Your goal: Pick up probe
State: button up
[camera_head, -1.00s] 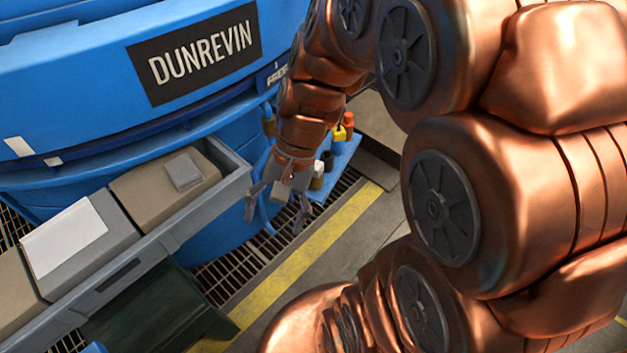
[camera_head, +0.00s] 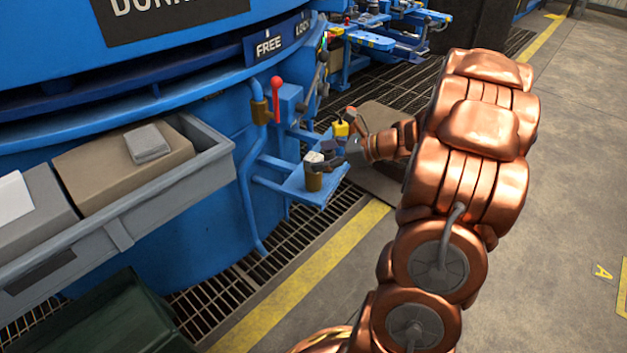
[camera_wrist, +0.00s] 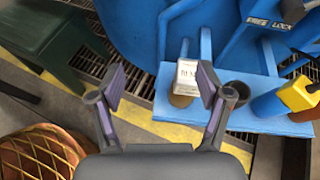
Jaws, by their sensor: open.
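The blue shelf (camera_head: 308,186) on the furnace's side carries several small items. One is a brown cylinder with a white top (camera_head: 314,172); in the wrist view its white part (camera_wrist: 187,73) bears dark lettering. Next to it is a dark round holder (camera_wrist: 238,92). A yellow-topped blue item (camera_head: 341,128) stands farther along and shows at the right of the wrist view (camera_wrist: 297,94). I cannot tell which item is the probe. My gripper (camera_wrist: 162,84) is open and empty. The white-topped cylinder appears beyond its fingers, close to the right one. In the head view my gripper (camera_head: 333,158) partly hides the shelf items.
A red-knobbed lever (camera_head: 276,88) and blue pipes rise beside the shelf. A grey trough (camera_head: 165,200) with tan and grey blocks is at left. A dark green bin (camera_head: 125,315) stands below it. Grating and a yellow floor line run beneath. Open floor lies right.

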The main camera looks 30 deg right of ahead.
aim_at(317, 157)
jog(key=d+f+m, duration=0.1)
jog(key=d, duration=0.1)
jog(key=d+f+m+t+h+b, duration=0.1)
jog(key=d+f, duration=0.1)
jog(key=shift+w+d+f, duration=0.1)
jog(key=shift+d, duration=0.25)
jog(key=shift+b+x, duration=2)
jog(key=shift+x, duration=1.55)
jog(key=shift+w+a, duration=0.1)
jog(key=shift+w, duration=0.15)
jog(key=c, duration=1.3)
jog(key=shift+c, duration=0.2)
